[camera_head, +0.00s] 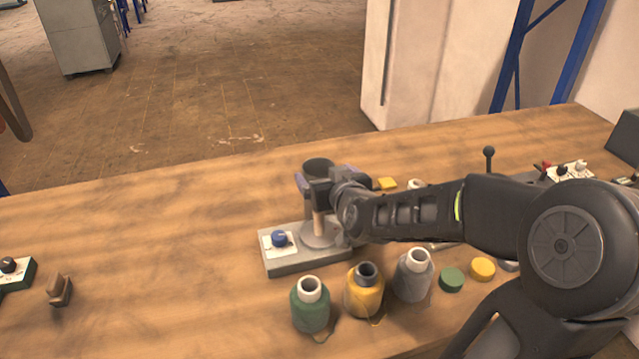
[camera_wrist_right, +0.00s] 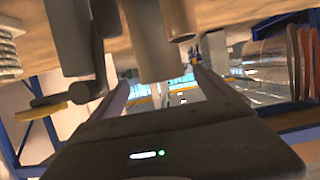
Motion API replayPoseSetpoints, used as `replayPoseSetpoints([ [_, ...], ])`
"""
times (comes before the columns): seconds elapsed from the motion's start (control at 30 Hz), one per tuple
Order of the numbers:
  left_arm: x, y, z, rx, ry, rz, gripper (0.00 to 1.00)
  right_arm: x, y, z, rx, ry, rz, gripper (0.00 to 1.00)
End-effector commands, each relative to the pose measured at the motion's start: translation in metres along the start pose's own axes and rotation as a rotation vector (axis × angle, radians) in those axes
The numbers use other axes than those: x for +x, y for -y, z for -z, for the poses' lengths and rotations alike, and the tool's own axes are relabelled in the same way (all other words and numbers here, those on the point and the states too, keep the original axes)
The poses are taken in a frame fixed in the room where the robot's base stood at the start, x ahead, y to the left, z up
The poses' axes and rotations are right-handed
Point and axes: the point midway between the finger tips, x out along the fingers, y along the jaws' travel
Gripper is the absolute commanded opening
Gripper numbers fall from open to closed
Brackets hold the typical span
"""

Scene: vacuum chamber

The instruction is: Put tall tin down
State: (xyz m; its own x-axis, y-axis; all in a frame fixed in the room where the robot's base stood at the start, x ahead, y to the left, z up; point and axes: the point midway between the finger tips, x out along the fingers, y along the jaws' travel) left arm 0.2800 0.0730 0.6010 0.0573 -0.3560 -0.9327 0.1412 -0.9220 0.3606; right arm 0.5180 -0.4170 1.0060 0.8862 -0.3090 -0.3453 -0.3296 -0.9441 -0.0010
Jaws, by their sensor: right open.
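A tall grey cylinder with a dark round top (camera_head: 318,165), which looks like the tall tin, is upright over the round plate of a grey device (camera_head: 283,266) with a blue knob. My right gripper (camera_head: 318,187) is open, with its fingers around the upper part of the cylinder. The wrist view shows a grey cylinder (camera_wrist_right: 152,45) between the two fingers. The gripper and arm hide part of the cylinder and plate, so I cannot tell how its bottom rests. My left gripper is not in view.
Green (camera_head: 311,307), yellow (camera_head: 364,292) and grey (camera_head: 412,277) bottles stand close in front of the device. Green (camera_head: 452,280) and yellow (camera_head: 482,269) caps lie to their right. A small brown object (camera_head: 60,290) lies far left. The table between is clear.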

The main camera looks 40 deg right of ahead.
Motion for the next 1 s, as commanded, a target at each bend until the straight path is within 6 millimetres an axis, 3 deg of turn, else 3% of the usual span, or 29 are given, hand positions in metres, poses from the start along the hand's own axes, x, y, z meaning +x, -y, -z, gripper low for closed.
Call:
replayPoseSetpoints([
  [0.3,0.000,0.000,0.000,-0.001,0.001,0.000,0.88,0.001,0.000,0.000,0.000,0.000,0.000,0.92],
  [0.6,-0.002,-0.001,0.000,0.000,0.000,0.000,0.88,0.025,0.000,0.000,0.000,0.001,0.000,0.92],
  [1.0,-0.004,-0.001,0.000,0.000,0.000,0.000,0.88,0.030,0.000,0.001,0.000,0.001,0.000,0.92],
])
